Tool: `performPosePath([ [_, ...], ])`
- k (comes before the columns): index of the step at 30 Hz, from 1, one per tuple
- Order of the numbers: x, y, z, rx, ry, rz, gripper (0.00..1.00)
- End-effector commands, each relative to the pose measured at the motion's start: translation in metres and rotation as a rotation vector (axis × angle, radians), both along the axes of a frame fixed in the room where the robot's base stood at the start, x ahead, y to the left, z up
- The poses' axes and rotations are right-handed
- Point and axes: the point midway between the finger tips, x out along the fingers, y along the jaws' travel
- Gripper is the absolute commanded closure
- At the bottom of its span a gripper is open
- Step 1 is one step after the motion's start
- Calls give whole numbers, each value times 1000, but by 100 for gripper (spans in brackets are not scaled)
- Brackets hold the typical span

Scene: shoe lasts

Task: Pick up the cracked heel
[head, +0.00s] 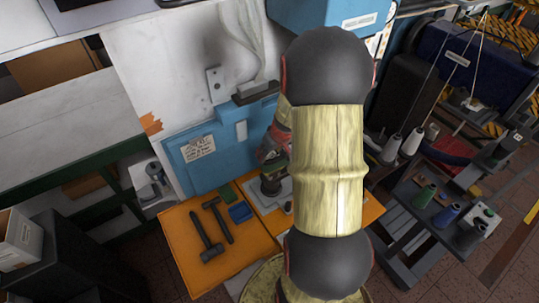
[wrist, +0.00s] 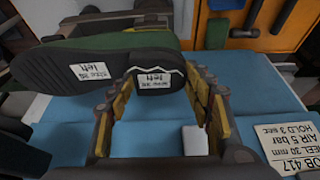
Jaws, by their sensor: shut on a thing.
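In the wrist view, the dark heel (wrist: 153,84) carries a white label reading "left" and a jagged white crack line along its edge. It lies between the two fingers of my gripper (wrist: 166,78), which is shut on it. A dark ridged sole (wrist: 50,72) with another "left" label and a green upper (wrist: 125,42) adjoin the heel on the left. I cannot tell whether heel and sole are fully joined. In the head view my arm covers much of the work spot, and I cannot make out the heel there.
A blue machine (head: 215,165) with a job sign (head: 198,147) stands behind the orange table (head: 190,265). Thread spools (head: 447,215) stand at right. A small white block (wrist: 195,140) shows below my fingers.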

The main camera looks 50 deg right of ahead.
Motion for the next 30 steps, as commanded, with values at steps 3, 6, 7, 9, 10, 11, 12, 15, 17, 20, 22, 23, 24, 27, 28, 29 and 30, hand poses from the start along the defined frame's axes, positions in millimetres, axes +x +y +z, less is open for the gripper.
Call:
performPosePath([
  [3, 0, 0, 2, 0, -1, 0, 74],
  [6, 0, 0, 8, 0, -1, 0, 74],
  [7, 0, 0, 11, -1, -2, 1, 74],
  [9, 0, 0, 19, -2, -1, 1, 74],
  [10, 1, -1, 23, -2, -2, 1, 74],
  [11, 1, -1, 27, -2, -2, 1, 74],
  [12, 1, -1, 34, -3, -2, 1, 74],
  [15, -10, 4, 48, -2, -3, 0, 74],
  [17, -17, 8, 57, -3, -3, 0, 74],
  [20, -30, 14, 75, -3, -3, -2, 74],
  [22, -39, 18, 88, -3, -4, -1, 74],
  [23, -43, 20, 93, -3, -3, -2, 74],
  [24, -49, 23, 97, -3, -3, -3, 74],
  [27, -64, 31, 100, -2, -2, -2, 74],
  [28, -68, 33, 102, -4, -3, -2, 74],
  [29, -73, 35, 104, -4, -3, -2, 74],
  [30, -78, 37, 107, -2, -2, -2, 74],
])
